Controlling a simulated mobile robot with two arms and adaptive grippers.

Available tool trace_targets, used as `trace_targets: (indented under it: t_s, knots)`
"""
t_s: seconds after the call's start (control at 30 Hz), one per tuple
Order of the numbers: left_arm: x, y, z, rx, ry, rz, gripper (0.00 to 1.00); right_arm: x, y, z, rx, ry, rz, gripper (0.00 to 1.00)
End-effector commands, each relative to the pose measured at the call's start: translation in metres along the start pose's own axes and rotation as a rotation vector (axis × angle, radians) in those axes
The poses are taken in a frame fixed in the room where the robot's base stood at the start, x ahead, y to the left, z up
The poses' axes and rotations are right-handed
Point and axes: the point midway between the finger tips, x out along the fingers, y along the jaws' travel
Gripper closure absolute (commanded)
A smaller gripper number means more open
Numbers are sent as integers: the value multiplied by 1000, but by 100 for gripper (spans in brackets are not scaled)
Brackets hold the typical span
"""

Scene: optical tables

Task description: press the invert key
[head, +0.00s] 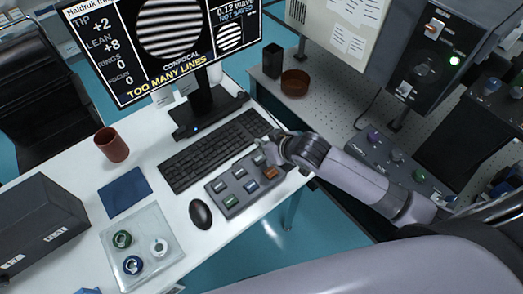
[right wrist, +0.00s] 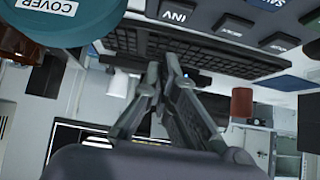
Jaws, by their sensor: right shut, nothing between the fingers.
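The grey keypad (head: 228,187) lies on the white table, with several keys including an orange one and a green one. In the upside-down right wrist view, the key marked INV (right wrist: 178,12) is at the top, nearest the gripper of its row. My right gripper (head: 266,147) is at the keypad's back right corner; its fingers look shut and empty. In the right wrist view the fingertips (right wrist: 163,66) come together below the INV key in the picture. I cannot tell whether they touch the keypad. My left gripper is not in view.
A black keyboard (head: 215,150) lies just behind the keypad and a mouse (head: 201,214) to its left. The monitor (head: 165,45) reads "TOO MANY LINES". A brown cup (head: 112,145) and blue pad (head: 125,193) are further left. A perforated bench (head: 330,99) stands to the right.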

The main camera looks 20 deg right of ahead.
Motion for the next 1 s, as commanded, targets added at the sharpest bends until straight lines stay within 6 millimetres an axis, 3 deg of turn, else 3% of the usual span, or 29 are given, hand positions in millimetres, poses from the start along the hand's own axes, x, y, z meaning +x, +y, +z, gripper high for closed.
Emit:
trace_targets:
  t_s: [0.1,0.3,0.77,1.0]
  knots:
    - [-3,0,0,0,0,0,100,19,0,5,0,-4,1,100]
    - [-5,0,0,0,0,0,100,36,0,23,-1,-1,1,100]
    - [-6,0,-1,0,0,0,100,42,0,29,-1,0,0,100]
    - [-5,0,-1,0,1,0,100,55,0,43,1,-3,0,100]
